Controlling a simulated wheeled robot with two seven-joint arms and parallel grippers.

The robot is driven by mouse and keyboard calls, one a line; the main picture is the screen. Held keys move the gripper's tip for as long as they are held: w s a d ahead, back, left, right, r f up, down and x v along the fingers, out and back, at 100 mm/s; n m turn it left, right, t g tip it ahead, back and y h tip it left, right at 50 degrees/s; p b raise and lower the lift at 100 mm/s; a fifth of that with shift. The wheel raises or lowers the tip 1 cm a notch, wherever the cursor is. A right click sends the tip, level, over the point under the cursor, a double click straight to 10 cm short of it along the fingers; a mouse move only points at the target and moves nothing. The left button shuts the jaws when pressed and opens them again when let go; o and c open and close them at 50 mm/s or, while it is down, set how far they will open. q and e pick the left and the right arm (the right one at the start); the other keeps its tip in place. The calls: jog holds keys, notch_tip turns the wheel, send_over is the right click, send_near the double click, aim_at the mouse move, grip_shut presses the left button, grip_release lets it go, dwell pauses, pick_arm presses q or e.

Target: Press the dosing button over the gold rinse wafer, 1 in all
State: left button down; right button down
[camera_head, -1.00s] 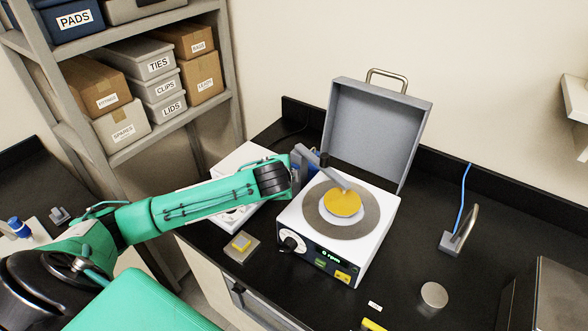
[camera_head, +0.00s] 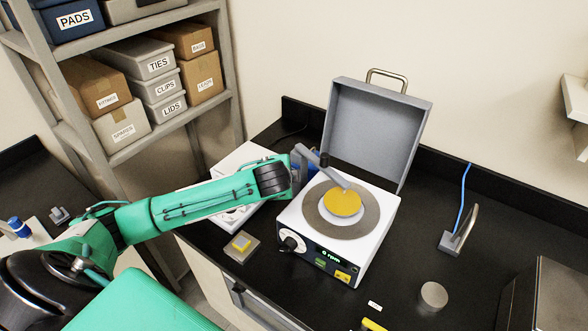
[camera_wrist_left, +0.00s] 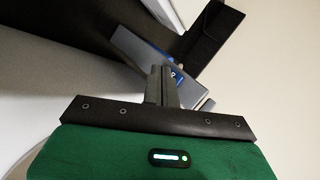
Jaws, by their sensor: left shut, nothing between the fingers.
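The gold wafer (camera_head: 342,204) lies on the grey round plate (camera_head: 318,222) of a white machine with a lit front panel. A grey dosing arm (camera_head: 334,173) reaches over the plate, its tip above the wafer. My left gripper (camera_head: 303,161) is at the raised back left end of this arm, partly hidden by my wrist. In the left wrist view the fingers (camera_wrist_left: 160,84) are shut and empty, with their tips beside a blue button (camera_wrist_left: 176,76) on the grey arm (camera_wrist_left: 142,60). I cannot tell whether they touch it. My right gripper is out of view.
An open grey lid (camera_head: 375,130) stands behind the plate. A white device (camera_head: 235,205) is left of the machine. A grey disc (camera_head: 434,295) and a stand with a blue cable (camera_head: 458,235) are at right.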

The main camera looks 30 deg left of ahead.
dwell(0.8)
pick_arm(q)
jog(key=shift+w+p, duration=0.35)
jog(key=shift+w, duration=0.1)
jog(key=shift+w, duration=0.5)
dwell(0.6)
jog(key=shift+s+p, duration=0.1)
jog(key=shift+p, duration=0.25)
jog(key=shift+s+p, duration=0.45)
jog(key=shift+s, duration=0.4)
